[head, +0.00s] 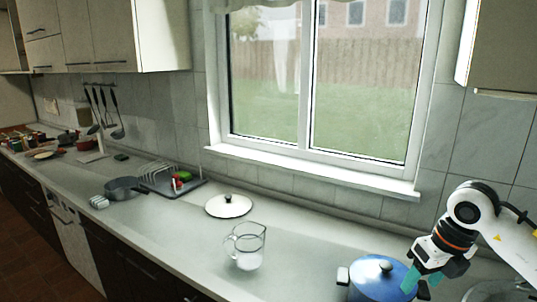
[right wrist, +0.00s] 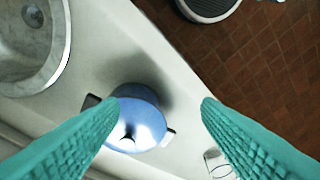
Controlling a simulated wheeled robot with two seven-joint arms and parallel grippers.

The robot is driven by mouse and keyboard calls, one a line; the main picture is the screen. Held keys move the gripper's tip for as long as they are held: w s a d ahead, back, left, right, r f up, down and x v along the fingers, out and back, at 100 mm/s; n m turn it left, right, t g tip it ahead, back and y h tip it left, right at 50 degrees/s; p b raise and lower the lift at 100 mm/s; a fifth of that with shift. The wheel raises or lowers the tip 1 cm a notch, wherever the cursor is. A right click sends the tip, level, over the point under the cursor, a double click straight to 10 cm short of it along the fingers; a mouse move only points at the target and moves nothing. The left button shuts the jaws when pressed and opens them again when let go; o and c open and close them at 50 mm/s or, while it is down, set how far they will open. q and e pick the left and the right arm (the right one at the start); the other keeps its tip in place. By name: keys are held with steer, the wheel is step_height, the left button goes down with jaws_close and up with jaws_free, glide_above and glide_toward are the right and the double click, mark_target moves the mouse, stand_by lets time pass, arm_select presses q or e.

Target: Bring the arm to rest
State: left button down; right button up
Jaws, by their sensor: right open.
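My right gripper (head: 425,284) hangs at the right end of the counter, by the right side of a blue enamel pot (head: 366,293) in the head view. A blue lid (head: 384,270) with a dark knob sits on the pot. In the right wrist view my right gripper (right wrist: 158,104) has its teal fingers wide apart, with nothing held between them. The blue pot (right wrist: 148,112) shows beyond the fingers, apart from them, nearer the left finger in the picture. My left gripper is in neither view.
A glass jug (head: 246,246) and a white lid (head: 229,205) stand on the counter left of the pot. A dark pan (head: 125,188) and a dish rack (head: 172,181) are farther left. A sink (right wrist: 33,40) lies beside the pot. The window wall bounds the counter behind.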

steer(key=s+a+f+n+y, duration=0.2)
steer(key=a+y, duration=0.7)
steer(key=a, duration=1)
steer(key=s+a+r+m+t+y, duration=0.1)
steer(key=a+r+m+t+y, duration=0.55)
steer(key=r+y, duration=0.25)
steer(key=w+d+f+m+t+h, duration=0.25)
steer(key=d+m+t+h, duration=0.35)
steer(key=m, duration=0.5)
steer(key=w+d+f+m+t+h, duration=0.1)
steer(key=d+f+m+t+h, duration=0.25)
steer(key=m+t+h, duration=0.55)
steer(key=s+d+f+m+g+h, duration=0.3)
steer(key=d+f+m+g+h, duration=0.15)
steer(key=f+m+g, duration=0.3)
steer(key=s+d+f+m+g, duration=0.2)
steer(key=s+f+m+g, duration=0.3)
steer(key=s+f+g, duration=1.1)
steer(key=s+f+t, duration=0.1)
steer(key=s+f, duration=0.2)
steer(key=f, duration=1)
steer(key=s+f+t, duration=0.1)
steer(key=s+f, duration=0.2)
steer(key=f, duration=1.1)
steer(key=s+d+f+g, duration=0.1)
steer(key=s+d+f, duration=0.1)
steer(key=s+f, duration=1.5)
steer(key=shift+d+f+n, duration=0.2)
steer(key=shift+d+n, duration=0.05)
steer(key=shift+n, duration=0.05)
